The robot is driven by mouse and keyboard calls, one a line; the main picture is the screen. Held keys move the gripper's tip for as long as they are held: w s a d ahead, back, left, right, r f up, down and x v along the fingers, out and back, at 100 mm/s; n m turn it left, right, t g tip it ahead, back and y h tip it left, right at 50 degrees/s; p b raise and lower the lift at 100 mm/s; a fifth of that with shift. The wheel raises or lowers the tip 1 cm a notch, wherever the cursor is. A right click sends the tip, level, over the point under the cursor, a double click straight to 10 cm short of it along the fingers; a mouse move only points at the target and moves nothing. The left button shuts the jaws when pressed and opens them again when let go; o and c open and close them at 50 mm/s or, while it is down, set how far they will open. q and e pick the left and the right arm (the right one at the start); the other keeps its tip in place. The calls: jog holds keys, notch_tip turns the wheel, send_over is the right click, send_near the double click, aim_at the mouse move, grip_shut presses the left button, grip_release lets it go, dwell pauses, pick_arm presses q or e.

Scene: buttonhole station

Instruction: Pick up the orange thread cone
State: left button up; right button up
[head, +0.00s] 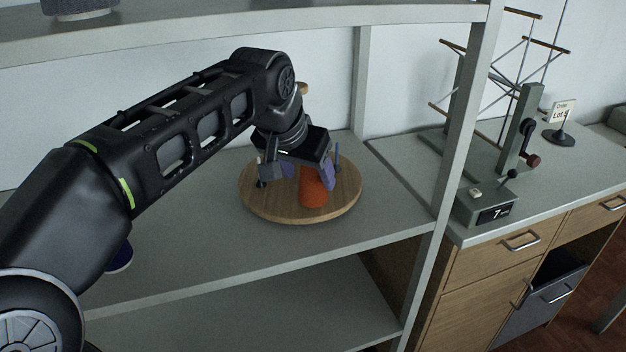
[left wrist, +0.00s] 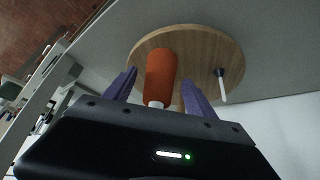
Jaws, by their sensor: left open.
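The orange thread cone (head: 312,188) stands on a round wooden turntable board (head: 258,206) on the shelf. In the left wrist view the cone (left wrist: 161,75) lies between the two purple fingers, nearer the left one, with its white tip toward the gripper body. My left gripper (head: 308,178) is open around or just above the cone; its fingers do not visibly close on it. The left gripper also shows in the left wrist view (left wrist: 158,88). Part of the cone is hidden by the gripper in the head view. My right gripper is not in view.
A thin peg with a dark base (left wrist: 221,82) stands on the board near its edge. A grey upright post (head: 455,150) rises at the shelf's right front. An upper shelf (head: 250,25) runs above. A dark blue round item (head: 119,258) is partly behind my arm.

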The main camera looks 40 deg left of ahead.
pick_arm(q)
jog(key=w, duration=0.3)
jog(key=shift+a+p, duration=0.25)
jog(key=shift+p, duration=0.15)
jog(key=shift+x, duration=1.55)
jog(key=shift+s, duration=0.1)
jog(key=shift+c, duration=0.4)
grip_shut()
jog(key=shift+r, duration=0.15)
